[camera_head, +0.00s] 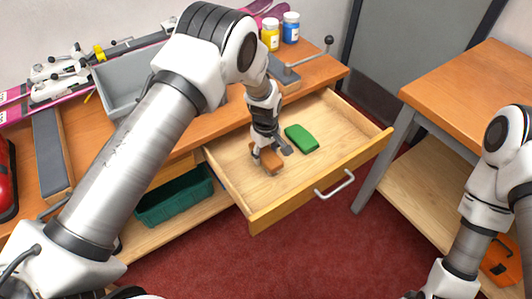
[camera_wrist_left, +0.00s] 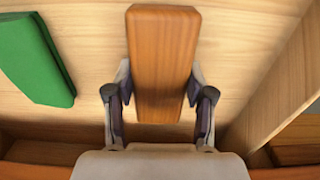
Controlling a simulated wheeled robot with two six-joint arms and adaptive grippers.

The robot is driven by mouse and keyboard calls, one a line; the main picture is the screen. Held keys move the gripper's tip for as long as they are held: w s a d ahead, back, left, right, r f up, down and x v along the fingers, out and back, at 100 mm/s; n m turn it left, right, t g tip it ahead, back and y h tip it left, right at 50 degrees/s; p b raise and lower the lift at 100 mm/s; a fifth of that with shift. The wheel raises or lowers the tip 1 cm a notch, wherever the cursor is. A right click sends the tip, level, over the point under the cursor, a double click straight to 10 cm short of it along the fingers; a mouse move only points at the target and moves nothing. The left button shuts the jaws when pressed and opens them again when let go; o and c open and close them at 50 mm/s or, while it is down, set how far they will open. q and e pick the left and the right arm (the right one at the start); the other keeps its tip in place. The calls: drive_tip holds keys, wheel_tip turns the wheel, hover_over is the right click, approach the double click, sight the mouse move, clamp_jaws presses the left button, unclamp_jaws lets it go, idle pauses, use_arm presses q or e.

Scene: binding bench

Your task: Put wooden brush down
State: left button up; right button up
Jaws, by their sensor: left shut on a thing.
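The wooden brush (camera_head: 269,161) is a brown-orange block inside the open drawer (camera_head: 235,185). My left gripper (camera_head: 268,150) reaches down into the drawer and is shut on the brush. In the left wrist view the brush (camera_wrist_left: 162,60) lies between the two fingers of the gripper (camera_wrist_left: 160,105), low over the pale drawer floor. I cannot tell whether it touches the floor. My right arm shows at the right edge of the head view, but its gripper is out of sight.
A green block (camera_head: 301,138) lies in the drawer beside the brush and also shows in the left wrist view (camera_wrist_left: 36,60). A grey tray (camera_head: 118,97) and two jars (camera_head: 290,28) stand on the bench. A green bin (camera_head: 175,204) sits below. The drawer's right part is clear.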

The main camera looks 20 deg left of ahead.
sight(266, 153)
use_arm(q)
drive_tip(key=shift+f, duration=0.2)
drive_tip(key=o, duration=1.1)
drive_tip(key=shift+r, duration=0.15)
wheel_tip(266, 153, up, 12)
drive_tip(key=shift+b, duration=0.45)
